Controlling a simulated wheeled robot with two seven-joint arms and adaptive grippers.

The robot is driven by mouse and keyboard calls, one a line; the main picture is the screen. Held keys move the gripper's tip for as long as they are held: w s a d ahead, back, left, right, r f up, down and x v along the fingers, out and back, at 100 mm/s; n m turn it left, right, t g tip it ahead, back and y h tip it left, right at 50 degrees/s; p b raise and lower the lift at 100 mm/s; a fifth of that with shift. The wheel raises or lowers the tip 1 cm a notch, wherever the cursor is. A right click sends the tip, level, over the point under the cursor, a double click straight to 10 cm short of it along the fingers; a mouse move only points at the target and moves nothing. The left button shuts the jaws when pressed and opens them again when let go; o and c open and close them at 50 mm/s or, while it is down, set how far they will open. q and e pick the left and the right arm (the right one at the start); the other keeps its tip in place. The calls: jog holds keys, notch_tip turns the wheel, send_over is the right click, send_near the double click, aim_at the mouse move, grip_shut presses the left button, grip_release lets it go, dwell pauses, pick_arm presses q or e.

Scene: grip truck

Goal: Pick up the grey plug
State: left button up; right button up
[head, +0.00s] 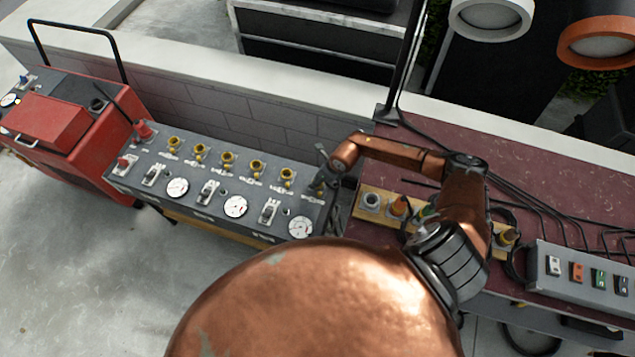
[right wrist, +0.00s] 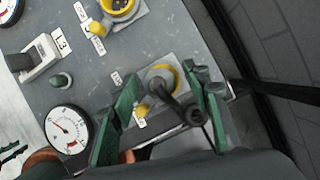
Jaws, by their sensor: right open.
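A grey round plug or socket piece (head: 371,201) sits at the left end of a wooden strip on the dark red table, beside orange and green ones. My right gripper (head: 322,172) is over the right end of the grey control panel (head: 215,190). In the right wrist view its green fingers (right wrist: 168,105) are open on either side of a dark grey round-ended piece (right wrist: 190,112), which lies in front of a yellow-ringed socket (right wrist: 160,78). I cannot tell whether this piece is a plug or whether the fingers touch it. My left gripper is not in view.
A low block wall (head: 225,105) runs behind the panel. A red box (head: 60,120) with a black handle stands at the left. Black cables and a grey switch box (head: 580,275) are on the red table (head: 480,150). The floor at the left is clear.

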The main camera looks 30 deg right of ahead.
jog(key=shift+c, duration=0.4)
jog(key=c, duration=1.1)
jog(key=shift+r, duration=0.1)
